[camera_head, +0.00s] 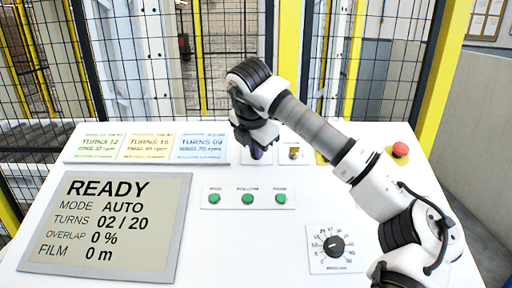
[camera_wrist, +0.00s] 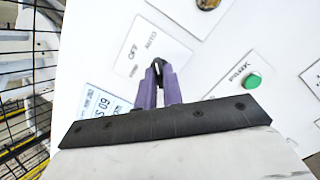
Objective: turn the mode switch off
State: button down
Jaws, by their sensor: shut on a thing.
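The mode switch is on a white plate (camera_wrist: 126,64) marked OFF and AUTO in the wrist view. Its small black knob (camera_wrist: 158,63) sits between the purple fingertips of my gripper (camera_wrist: 159,74), which are shut on it. The knob's exact pointing is hard to read behind the fingers. In the head view my gripper (camera_head: 257,152) reaches down to the panel behind the green buttons and hides most of the switch. The display screen (camera_head: 175,205) reads READY, MODE AUTO, TURNS 02 / 20, OVERLAP 0 %, FILM 0 m.
A gold key-like switch (camera_head: 294,153) is just right of my gripper. Three green buttons (camera_head: 247,199) lie in front, a black dial (camera_head: 334,246) nearer right, and a red emergency stop (camera_head: 400,149) at far right. Recipe cards (camera_head: 147,147) lie left. A mesh fence stands behind.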

jog(key=shift+n+b, duration=0.3)
jog(key=shift+b, duration=0.1)
jog(key=n+b, duration=0.2)
jog(key=shift+f+n+b, duration=0.15)
jog(key=shift+n+b, duration=0.15)
jog(key=n+b, duration=0.2)
jog(key=n, duration=0.3)
jog(key=shift+d+n+y, duration=0.1)
jog(key=shift+n+y, duration=0.2)
jog(key=shift+r, duration=0.2)
jog(key=c, duration=1.5)
grip_release()
jog(key=b+v, duration=0.2)
jog(key=v, duration=1.2)
jog(key=shift+s+f, duration=0.1)
jog(key=shift+f, duration=0.05)
jog(key=shift+f, duration=0.1)
